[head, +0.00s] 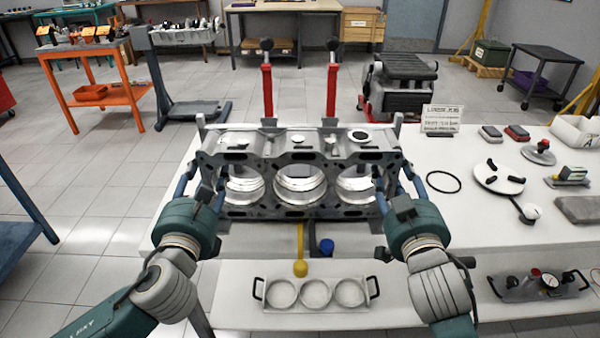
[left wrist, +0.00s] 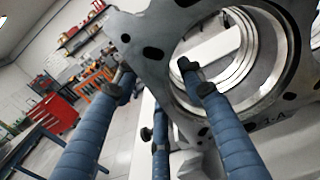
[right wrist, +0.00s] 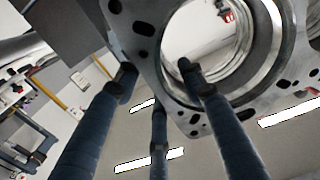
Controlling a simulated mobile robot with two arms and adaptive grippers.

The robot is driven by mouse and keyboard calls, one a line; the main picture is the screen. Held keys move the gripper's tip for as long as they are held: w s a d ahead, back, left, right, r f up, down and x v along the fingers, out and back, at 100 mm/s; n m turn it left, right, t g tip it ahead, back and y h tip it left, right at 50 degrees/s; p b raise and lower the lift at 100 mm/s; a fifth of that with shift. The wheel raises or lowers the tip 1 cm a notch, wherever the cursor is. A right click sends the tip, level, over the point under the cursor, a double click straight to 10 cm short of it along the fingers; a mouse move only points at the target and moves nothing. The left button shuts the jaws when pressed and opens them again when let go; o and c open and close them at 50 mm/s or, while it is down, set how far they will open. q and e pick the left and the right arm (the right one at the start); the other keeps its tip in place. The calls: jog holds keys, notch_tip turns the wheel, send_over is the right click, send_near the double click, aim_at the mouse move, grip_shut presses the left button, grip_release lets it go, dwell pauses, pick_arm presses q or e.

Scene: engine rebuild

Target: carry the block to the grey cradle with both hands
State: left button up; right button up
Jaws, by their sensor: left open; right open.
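The block (head: 298,158) is a grey metal casting with three large round bores. It sits on the white table in the head view. My left gripper (head: 205,183) is open at the block's left end, and my right gripper (head: 391,180) is open at its right end. In the left wrist view one blue finger lies across a bore of the block (left wrist: 155,22) and others lie near its outer edge. The right wrist view shows the same at the block (right wrist: 140,45). Contact cannot be told. Grey posts (head: 398,122) stand at the block's rear corners; whether they belong to the cradle is unclear.
Two red-handled posts (head: 267,90) stand behind the block. A tray with three round recesses (head: 316,293) lies on the lower shelf in front. A black ring (head: 443,182), a sign (head: 441,119) and a round plate (head: 498,178) lie right. A grey wheeled stand (head: 158,75) is back left.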

pick_arm(q)
jog(key=shift+w, duration=0.9)
pick_arm(e)
jog(key=shift+w, duration=0.9)
pick_arm(q)
grip_shut()
pick_arm(e)
grip_shut()
pick_arm(q)
jog(key=shift+r, duration=0.25)
pick_arm(e)
jog(key=shift+r, duration=0.3)
